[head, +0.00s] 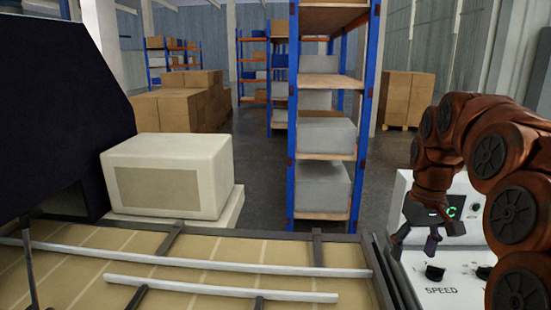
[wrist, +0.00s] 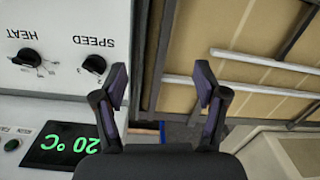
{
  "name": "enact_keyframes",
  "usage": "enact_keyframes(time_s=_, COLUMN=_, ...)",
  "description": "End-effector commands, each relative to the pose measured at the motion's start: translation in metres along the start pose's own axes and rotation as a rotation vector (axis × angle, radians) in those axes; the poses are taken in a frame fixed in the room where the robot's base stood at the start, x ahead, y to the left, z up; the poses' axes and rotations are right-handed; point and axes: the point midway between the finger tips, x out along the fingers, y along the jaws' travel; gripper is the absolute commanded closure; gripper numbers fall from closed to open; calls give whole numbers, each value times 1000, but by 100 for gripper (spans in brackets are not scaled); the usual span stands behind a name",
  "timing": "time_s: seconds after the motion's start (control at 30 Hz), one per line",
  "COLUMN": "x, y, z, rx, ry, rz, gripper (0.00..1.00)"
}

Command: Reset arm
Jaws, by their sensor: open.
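My gripper (head: 416,243) hangs at the right in the head view, at the end of my raised red-brown arm. It is in front of the white control box and above its sloping front panel. In the wrist view the two dark fingers of my gripper (wrist: 160,78) stand wide apart with nothing between them. No filter cartridge is visible in either view.
The control panel (head: 458,291) has a SPEED knob (head: 435,271); a HEAT knob (wrist: 29,58) and green display (wrist: 65,146) show in the wrist view. White rails (head: 220,289) cross a tan slatted bed. A beige box (head: 165,176) stands behind; shelving (head: 322,157) is farther back.

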Motion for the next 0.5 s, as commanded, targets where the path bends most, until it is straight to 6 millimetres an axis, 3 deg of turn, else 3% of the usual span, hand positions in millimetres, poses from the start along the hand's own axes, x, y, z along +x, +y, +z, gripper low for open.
enact_keyframes(time_s=0.2, x=9, y=-48, z=49, rx=-21, ry=-22, rz=0, gripper=28)
enact_keyframes(time_s=0.5, x=38, y=-97, z=126, rx=-11, ry=-61, rz=5, gripper=28)
